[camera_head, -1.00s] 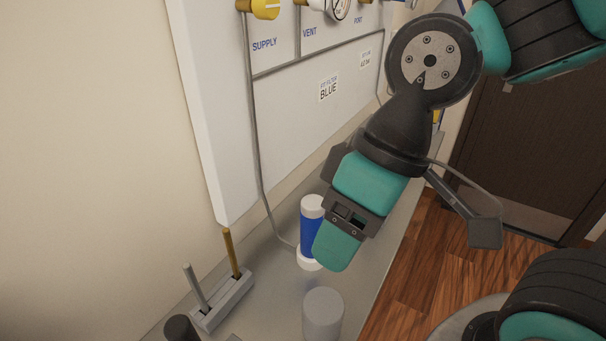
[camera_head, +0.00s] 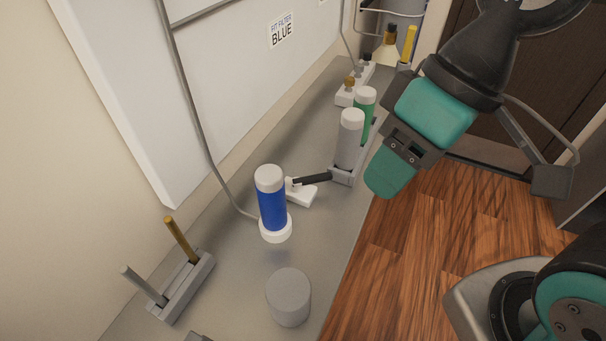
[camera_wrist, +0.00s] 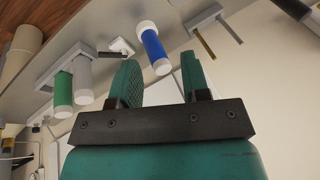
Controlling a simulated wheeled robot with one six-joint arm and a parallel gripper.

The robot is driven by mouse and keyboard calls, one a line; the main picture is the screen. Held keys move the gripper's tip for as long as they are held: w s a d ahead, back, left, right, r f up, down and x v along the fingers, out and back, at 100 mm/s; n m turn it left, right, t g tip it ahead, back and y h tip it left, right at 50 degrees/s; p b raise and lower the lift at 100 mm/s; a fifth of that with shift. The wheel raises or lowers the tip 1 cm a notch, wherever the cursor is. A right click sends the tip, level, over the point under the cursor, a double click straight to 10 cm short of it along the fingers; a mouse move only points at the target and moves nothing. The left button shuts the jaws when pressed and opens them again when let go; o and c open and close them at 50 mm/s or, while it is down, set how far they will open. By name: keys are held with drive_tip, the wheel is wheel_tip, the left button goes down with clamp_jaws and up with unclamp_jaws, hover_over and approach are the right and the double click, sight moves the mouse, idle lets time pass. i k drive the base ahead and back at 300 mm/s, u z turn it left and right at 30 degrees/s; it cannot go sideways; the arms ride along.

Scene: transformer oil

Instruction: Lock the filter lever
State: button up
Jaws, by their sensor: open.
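The lever (camera_head: 312,180) is a black handle on a white block (camera_head: 300,193), just behind and right of the blue filter (camera_head: 271,203). The handle points right, toward the filter rack. The blue filter has a white cap and stands upright in a white collar beside the panel pipe. My gripper (camera_head: 396,168) is open and empty, to the right of the lever and apart from it, at the bench's right side.
A rack (camera_head: 343,177) holds a grey filter (camera_head: 349,140) and a green filter (camera_head: 365,112) near my gripper. A grey cylinder (camera_head: 288,297) stands at the front. A holder (camera_head: 187,289) with two rods is at left. The panel (camera_head: 235,85) rises behind the bench.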

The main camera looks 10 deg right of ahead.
sight(297, 183)
drive_tip(key=u, duration=0.35)
drive_tip(key=k, duration=1.1)
drive_tip(key=z, duration=0.55)
drive_tip(key=i, duration=1.4)
drive_tip(key=u, duration=0.75)
